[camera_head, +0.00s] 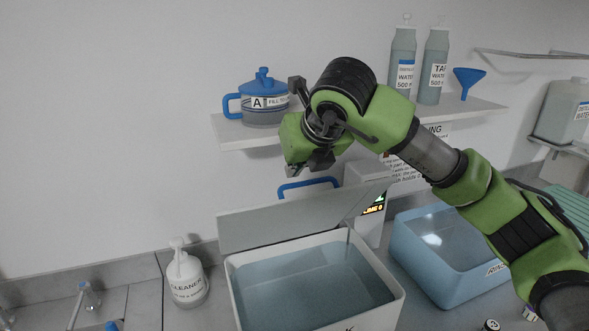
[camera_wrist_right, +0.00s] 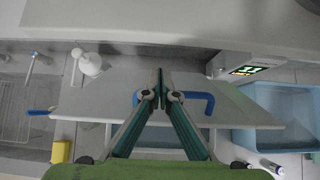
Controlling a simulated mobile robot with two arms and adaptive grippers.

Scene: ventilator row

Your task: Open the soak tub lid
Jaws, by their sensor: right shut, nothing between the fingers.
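The soak tub (camera_head: 243,291) is a white box on the counter, with bluish liquid inside. Its grey lid (camera_head: 290,218) stands raised along the tub's back edge, tilted, so the tub is open from above. A blue handle (camera_head: 308,184) shows just above the lid's top edge. In the wrist view the lid (camera_wrist_right: 105,97) spreads below my fingers, with the blue handle (camera_wrist_right: 211,104) beside and partly behind them. My right gripper (camera_head: 300,166) is shut and empty, above the lid and handle; its fingertips (camera_wrist_right: 160,82) meet in the wrist view. Contact with the handle cannot be told. My left gripper is not in view.
A white cleaner bottle (camera_head: 186,278) stands left of the tub. A blue rinse tub (camera_head: 420,262) stands on the right, with a display unit (camera_head: 373,204) behind. A wall shelf (camera_head: 240,134) holding a blue-lidded jug (camera_head: 264,101), bottles and a funnel (camera_head: 468,80) is close behind my arm.

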